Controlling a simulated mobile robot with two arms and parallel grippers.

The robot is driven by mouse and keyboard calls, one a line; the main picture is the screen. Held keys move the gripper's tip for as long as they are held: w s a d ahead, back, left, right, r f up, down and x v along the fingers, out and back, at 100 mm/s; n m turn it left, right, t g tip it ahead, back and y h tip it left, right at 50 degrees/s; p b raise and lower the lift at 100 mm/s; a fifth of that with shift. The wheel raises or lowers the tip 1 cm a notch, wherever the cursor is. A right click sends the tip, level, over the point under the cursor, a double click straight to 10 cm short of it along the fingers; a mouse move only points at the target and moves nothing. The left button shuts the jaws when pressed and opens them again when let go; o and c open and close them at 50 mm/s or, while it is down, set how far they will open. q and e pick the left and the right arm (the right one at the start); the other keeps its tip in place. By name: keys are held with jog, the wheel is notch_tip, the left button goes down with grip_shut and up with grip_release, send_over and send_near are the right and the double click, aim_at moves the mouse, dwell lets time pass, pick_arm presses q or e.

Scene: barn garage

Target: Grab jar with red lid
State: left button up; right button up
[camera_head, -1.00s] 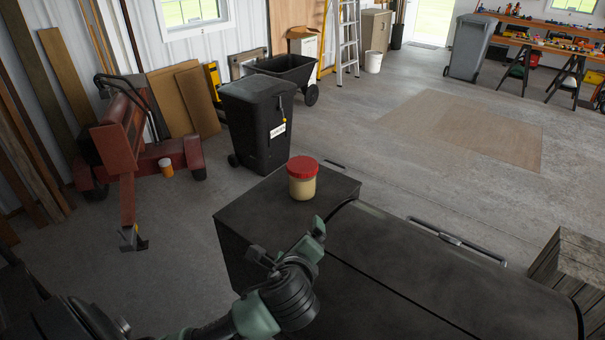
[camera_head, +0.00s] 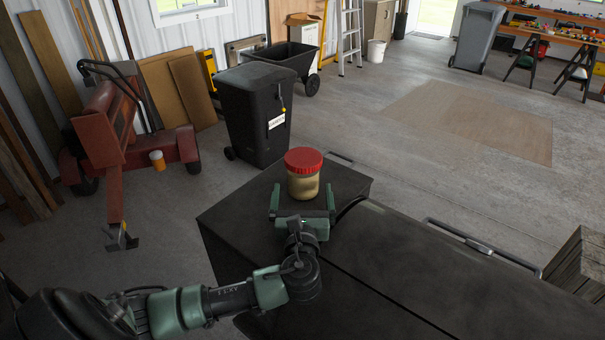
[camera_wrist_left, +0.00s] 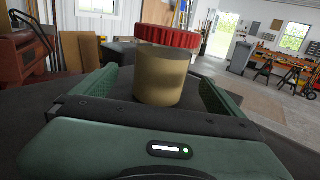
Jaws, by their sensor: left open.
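The jar (camera_head: 303,184) has a red lid (camera_head: 303,160) and tan contents. It stands upright on the dark side shelf (camera_head: 232,213) of a black grill-like unit. My left gripper (camera_head: 303,192) is open, with its two green fingers pointing at the jar from the near side. In the left wrist view the jar (camera_wrist_left: 160,78) stands between the open fingers, with gaps on both sides. I cannot tell how deep it is between them. My right gripper is not in view.
The large dark lid (camera_head: 430,265) of the unit, with a metal handle (camera_head: 480,246), lies to the right of the jar. A black wheeled bin (camera_head: 250,115) stands on the floor behind it. A red wheeled machine (camera_head: 110,130) is at left. Open floor lies behind right.

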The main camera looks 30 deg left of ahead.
pick_arm(q)
jog(key=shift+x, duration=1.1)
jog(key=p+x, duration=0.1)
jog(key=x, duration=0.2)
jog(key=shift+w+a+r, duration=0.1)
jog(key=shift+w+a, duration=0.05)
jog(key=shift+w, duration=0.1)
jog(key=shift+w+a, duration=0.15)
jog(key=shift+w, duration=0.1)
jog(key=c, duration=1.6)
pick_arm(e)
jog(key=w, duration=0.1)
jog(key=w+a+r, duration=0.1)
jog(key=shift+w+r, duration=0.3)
